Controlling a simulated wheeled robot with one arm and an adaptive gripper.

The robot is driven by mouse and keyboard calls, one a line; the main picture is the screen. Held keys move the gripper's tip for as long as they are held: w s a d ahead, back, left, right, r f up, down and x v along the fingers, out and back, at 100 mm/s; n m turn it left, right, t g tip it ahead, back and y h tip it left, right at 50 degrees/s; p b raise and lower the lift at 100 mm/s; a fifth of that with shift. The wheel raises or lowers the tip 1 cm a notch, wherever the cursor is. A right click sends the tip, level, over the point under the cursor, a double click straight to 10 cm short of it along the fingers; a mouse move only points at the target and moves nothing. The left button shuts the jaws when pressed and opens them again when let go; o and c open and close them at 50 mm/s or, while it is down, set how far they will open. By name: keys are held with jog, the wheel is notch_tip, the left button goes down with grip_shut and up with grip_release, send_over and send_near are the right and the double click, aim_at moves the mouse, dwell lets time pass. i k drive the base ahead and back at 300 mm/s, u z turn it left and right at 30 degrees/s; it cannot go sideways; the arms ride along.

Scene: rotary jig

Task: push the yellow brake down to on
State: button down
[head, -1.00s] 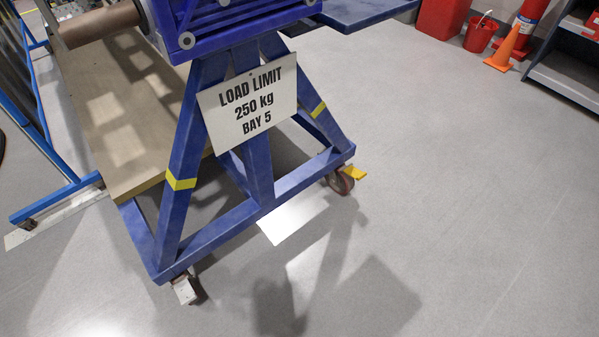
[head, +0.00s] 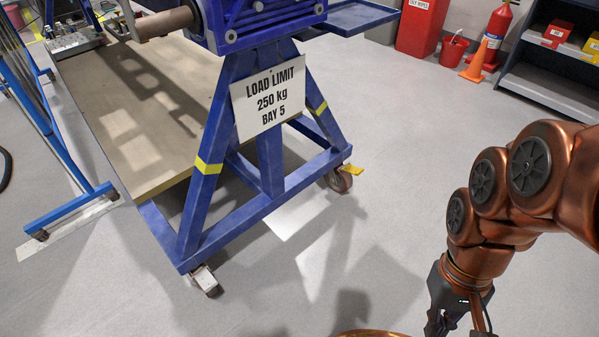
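The yellow brake (head: 347,172) is a small pedal on the caster wheel (head: 340,181) at the right foot of the blue jig stand (head: 262,208). It sticks out to the right above the wheel, and its tilt is too small to judge. My gripper (head: 440,322) is at the bottom right, well apart from the brake and nearer to me. It points down and its tips are cut off by the picture's edge, so its opening is hidden.
A second caster with a pale pedal (head: 203,277) is at the stand's near left foot. A load limit sign (head: 269,98) hangs on the stand. An orange cone (head: 475,64), a red bucket (head: 453,50) and a shelf (head: 552,80) stand at the back right. The floor between is clear.

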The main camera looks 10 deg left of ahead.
aim_at(350, 168)
jog(key=u, duration=0.7)
jog(key=i, duration=1)
